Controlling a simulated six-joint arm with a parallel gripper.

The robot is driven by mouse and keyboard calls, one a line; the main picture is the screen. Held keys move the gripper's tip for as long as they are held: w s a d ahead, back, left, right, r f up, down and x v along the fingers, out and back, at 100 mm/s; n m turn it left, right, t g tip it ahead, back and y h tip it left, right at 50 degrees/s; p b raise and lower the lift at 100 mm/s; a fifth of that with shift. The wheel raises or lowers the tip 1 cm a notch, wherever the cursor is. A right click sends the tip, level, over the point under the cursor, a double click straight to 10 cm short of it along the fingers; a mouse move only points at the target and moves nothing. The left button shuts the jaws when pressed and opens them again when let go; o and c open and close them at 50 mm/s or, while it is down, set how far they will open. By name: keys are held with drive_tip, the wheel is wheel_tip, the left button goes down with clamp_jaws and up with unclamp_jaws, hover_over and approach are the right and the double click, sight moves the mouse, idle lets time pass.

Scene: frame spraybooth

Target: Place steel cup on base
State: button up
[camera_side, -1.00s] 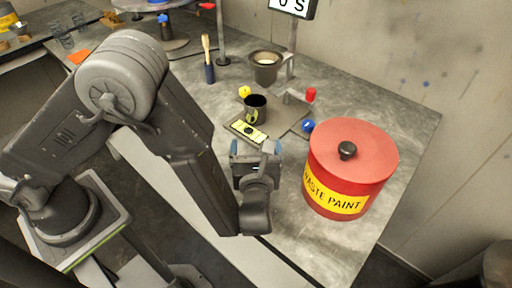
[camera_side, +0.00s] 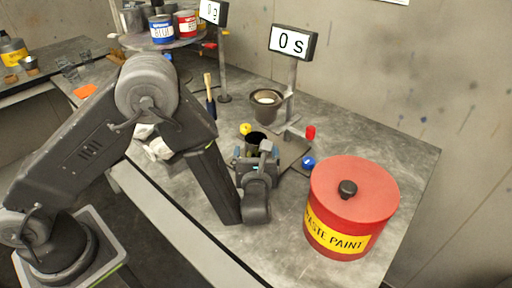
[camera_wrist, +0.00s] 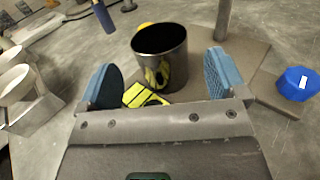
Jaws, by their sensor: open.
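The dark steel cup (camera_side: 257,138) stands upright near the middle of the table, partly hidden by my gripper in the side view. In the wrist view the cup (camera_wrist: 160,50) shows whole, just beyond and between my two blue finger pads. My gripper (camera_wrist: 160,80) is open and empty, with a gap to the cup on both sides. In the side view my gripper (camera_side: 257,154) is low, in front of the cup. A flat grey base plate (camera_side: 293,153) lies beside and behind the cup. A yellow-and-black label (camera_wrist: 144,96) shows at the cup's foot. I cannot tell whether the cup rests on the plate.
A red waste paint drum (camera_side: 350,205) stands to the right. A brush (camera_side: 210,98), yellow (camera_side: 245,128), red (camera_side: 310,132) and blue (camera_side: 308,162) small items stand close by.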

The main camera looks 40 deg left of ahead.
drive_tip(key=shift+x, duration=1.4)
drive_tip(key=shift+c, duration=0.4)
drive_tip(key=c, duration=0.9)
